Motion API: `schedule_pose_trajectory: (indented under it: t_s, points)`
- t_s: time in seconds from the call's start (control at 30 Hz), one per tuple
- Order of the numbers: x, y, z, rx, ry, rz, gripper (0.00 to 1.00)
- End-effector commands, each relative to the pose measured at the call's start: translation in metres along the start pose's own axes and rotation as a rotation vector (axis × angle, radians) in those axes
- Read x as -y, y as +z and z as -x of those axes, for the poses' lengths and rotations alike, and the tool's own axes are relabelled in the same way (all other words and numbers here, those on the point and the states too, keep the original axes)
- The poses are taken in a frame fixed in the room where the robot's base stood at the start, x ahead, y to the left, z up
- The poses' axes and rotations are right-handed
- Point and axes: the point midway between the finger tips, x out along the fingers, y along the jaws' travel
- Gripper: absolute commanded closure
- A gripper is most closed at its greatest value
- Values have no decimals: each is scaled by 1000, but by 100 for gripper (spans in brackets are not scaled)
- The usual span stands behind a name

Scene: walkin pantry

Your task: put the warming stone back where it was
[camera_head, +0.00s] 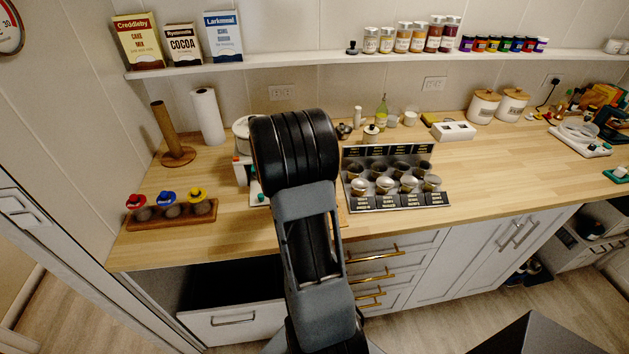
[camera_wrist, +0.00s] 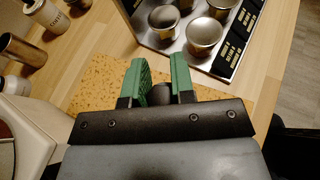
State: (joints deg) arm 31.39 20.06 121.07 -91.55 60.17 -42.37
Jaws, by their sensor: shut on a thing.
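In the wrist view my gripper (camera_wrist: 162,78) has two green fingers, shut on a small dark rounded thing (camera_wrist: 162,96) between them. I take it for the warming stone, but little of it shows. The fingers are over a speckled cork-coloured board (camera_wrist: 96,86) on the wooden counter. Whether the held thing touches the board cannot be told. In the head view my arm hides the fingers and the held thing. No bare spot can be picked out as the stone's former place.
A metal rack of cups (camera_head: 392,204) stands right beside the gripper. A wooden holder with coloured-topped pieces (camera_head: 172,213), a paper roll (camera_head: 208,116) and a wooden stand (camera_head: 165,132) are to the left. White canisters (camera_head: 483,107) stand farther right. An open drawer (camera_head: 232,322) is below.

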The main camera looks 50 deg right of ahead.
Motion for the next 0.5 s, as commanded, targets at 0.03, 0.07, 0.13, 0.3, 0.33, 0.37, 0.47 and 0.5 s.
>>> schedule_pose_trajectory:
  t_s: [0.03, 0.07, 0.13, 0.3, 0.33, 0.37, 0.47, 0.5]
  points:
    - [-7, -11, -4, -2, -2, 8, 100]
    - [-11, -15, -6, -2, -2, 6, 100]
    - [-19, -24, -10, -2, -2, 5, 100]
    - [-31, -36, -16, -1, -1, 2, 100]
    - [-32, -38, -17, -1, -1, 2, 100]
    - [-33, -39, -17, -1, -1, 2, 100]
    - [-36, -42, -18, -1, -1, 1, 100]
    - [-38, -44, -19, -1, -1, 1, 100]
